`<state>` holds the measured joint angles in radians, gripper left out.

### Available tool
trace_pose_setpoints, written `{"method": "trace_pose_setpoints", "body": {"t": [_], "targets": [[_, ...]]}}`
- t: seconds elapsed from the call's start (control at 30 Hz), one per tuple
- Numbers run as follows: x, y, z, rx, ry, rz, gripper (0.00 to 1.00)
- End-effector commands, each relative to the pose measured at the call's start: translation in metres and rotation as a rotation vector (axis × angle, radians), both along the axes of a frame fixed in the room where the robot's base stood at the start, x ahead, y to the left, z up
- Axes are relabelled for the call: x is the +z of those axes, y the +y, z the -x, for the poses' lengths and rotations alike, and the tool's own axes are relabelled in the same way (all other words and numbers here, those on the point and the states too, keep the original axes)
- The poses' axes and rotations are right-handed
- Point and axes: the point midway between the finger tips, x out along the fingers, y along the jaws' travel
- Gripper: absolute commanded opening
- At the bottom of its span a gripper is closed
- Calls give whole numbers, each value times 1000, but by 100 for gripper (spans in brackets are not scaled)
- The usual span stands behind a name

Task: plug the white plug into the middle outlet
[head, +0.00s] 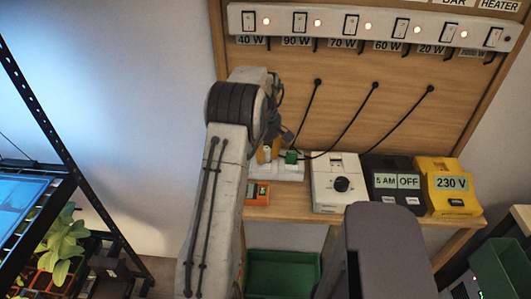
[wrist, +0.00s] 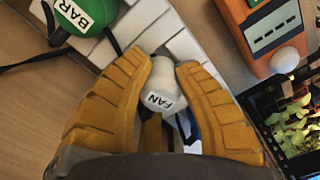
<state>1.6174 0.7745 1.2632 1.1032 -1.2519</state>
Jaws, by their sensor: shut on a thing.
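The white plug (wrist: 163,88), labelled FAN, is between the two yellow fingers of my gripper (wrist: 165,66) in the wrist view. The fingers are shut on it. Its front end points toward the white outlet strip (wrist: 185,45); I cannot tell whether it touches the strip or is apart from it. The middle outlet is not clear to see. A green plug (wrist: 75,12), labelled BAR, sits at the strip, upper left in the wrist view. In the head view the strip (head: 290,173) and green plug (head: 291,157) show beside my arm, which hides most of the gripper.
An orange meter (wrist: 268,35) lies close to the strip. On the wooden bench stand a white box with a dial (head: 338,184), a black box (head: 393,182) and a yellow box (head: 450,187). Black cords hang from the board. A plant rack (head: 60,240) stands left.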

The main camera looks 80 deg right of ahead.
Motion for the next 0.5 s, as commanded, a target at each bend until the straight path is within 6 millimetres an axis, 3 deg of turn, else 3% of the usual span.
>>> {"method": "trace_pose_setpoints", "body": {"t": [0.47, 0.5], "targets": [[-8, 1, 0, 0, 0, -3, 0], [-8, 1, 0, 0, 0, -4, 31]]}}
